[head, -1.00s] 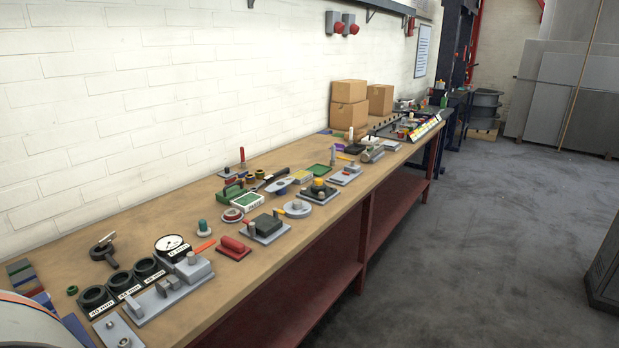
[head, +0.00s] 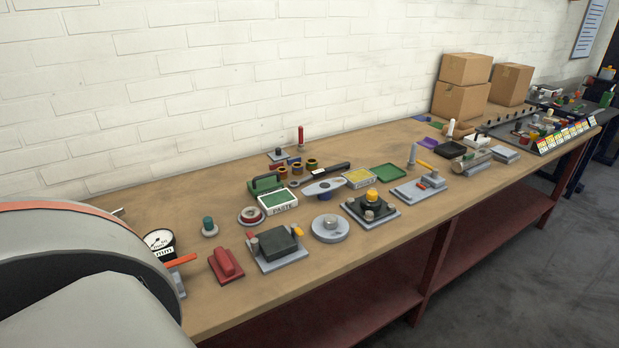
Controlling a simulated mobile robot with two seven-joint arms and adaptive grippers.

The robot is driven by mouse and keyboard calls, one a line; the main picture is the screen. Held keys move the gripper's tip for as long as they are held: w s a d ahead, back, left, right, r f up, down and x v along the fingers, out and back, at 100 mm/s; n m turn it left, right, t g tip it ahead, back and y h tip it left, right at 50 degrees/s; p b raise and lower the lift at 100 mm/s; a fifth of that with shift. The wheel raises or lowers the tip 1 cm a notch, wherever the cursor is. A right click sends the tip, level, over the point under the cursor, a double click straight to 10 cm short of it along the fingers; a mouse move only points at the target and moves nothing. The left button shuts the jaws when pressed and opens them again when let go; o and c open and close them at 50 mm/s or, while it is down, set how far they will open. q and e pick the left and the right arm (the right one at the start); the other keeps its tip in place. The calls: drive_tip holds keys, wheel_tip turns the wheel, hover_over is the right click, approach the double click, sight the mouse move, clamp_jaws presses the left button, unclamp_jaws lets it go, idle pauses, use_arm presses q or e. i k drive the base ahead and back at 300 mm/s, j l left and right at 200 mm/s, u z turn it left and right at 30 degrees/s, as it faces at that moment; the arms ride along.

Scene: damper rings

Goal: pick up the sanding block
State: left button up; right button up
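A red block with a raised grip on top (head: 226,266) lies near the front edge of the bench, in the left half of the head view. A green block with an arched handle (head: 266,183) stands further back, behind a white-and-green box marked PASTE (head: 278,202). Either could be the sanding block by shape; I cannot tell for sure which. The red block is not held by anything and lies just right of an orange-handled tool (head: 181,260). Neither of my grippers is in view.
The wooden bench (head: 380,240) runs off to the right, crowded with fixtures. A grey plate with a dark green block (head: 276,245) sits right of the red block. A grey disc (head: 331,228) follows. Cardboard boxes (head: 461,103) stand at the back. My own rounded body part covers the lower left.

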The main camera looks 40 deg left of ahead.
sight(227, 270)
drive_tip(key=i+l+u, duration=0.1)
drive_tip(key=i+u, duration=0.15)
drive_tip(key=u, duration=0.15)
drive_tip(key=i+l+u, duration=0.2)
drive_tip(key=u, duration=0.2)
drive_tip(key=i+l+u, duration=0.25)
drive_tip(key=u, duration=0.15)
drive_tip(key=i+l+u, duration=0.2)
drive_tip(key=l+u, duration=0.25)
drive_tip(key=i+l+u, duration=0.1)
drive_tip(key=l+u, duration=0.15)
drive_tip(key=u, duration=0.15)
